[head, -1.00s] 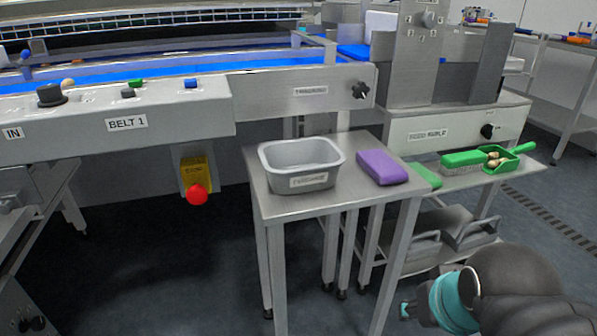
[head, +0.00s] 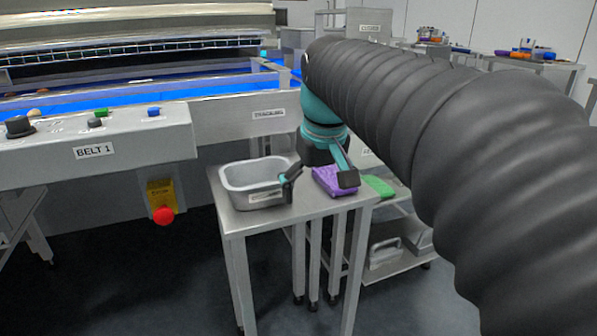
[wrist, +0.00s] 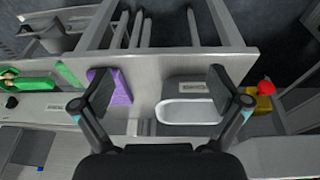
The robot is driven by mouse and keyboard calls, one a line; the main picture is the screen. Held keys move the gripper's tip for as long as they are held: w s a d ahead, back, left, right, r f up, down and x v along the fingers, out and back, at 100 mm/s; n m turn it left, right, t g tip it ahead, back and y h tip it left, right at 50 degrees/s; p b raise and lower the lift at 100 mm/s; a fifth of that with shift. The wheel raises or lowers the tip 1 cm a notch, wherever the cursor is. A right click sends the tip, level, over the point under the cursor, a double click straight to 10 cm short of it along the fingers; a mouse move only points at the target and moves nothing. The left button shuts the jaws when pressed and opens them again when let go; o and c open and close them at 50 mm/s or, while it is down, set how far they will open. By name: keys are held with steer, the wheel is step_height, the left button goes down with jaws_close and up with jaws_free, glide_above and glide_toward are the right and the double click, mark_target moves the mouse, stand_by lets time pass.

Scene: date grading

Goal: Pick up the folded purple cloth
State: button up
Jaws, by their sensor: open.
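The folded purple cloth (head: 328,182) lies on the small steel table (head: 240,218), to the right of a grey tub. It also shows in the wrist view (wrist: 122,88), partly behind the left finger. My gripper (head: 319,176) is open and empty above the table. In the head view one finger is in front of the cloth and the other is in front of the tub. In the wrist view my gripper (wrist: 160,92) has its fingers spread wide, with the cloth by the left finger and bare table between them. I cannot tell whether a finger touches the cloth.
The grey tub (head: 235,177) stands on the table close left of the cloth. A green cloth or pad (head: 379,186) lies just right of it. The belt machine with a red stop button (head: 163,215) is at the left. A green scoop (wrist: 28,84) shows in the wrist view.

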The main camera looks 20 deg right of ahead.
steer(key=w+d+r+g+p, duration=0.1)
steer(key=w+d+r, duration=0.4)
steer(key=w, duration=0.3)
steer(key=r+g+p, duration=0.1)
steer(key=r+g, duration=0.1)
glide_above(334, 180)
steer(key=w+d, duration=0.1)
step_height(334, 180, down, 14)
steer(key=b, duration=0.2)
steer(key=shift+r+b, duration=0.1)
steer(key=shift+b, duration=0.2)
steer(key=c, duration=1.1)
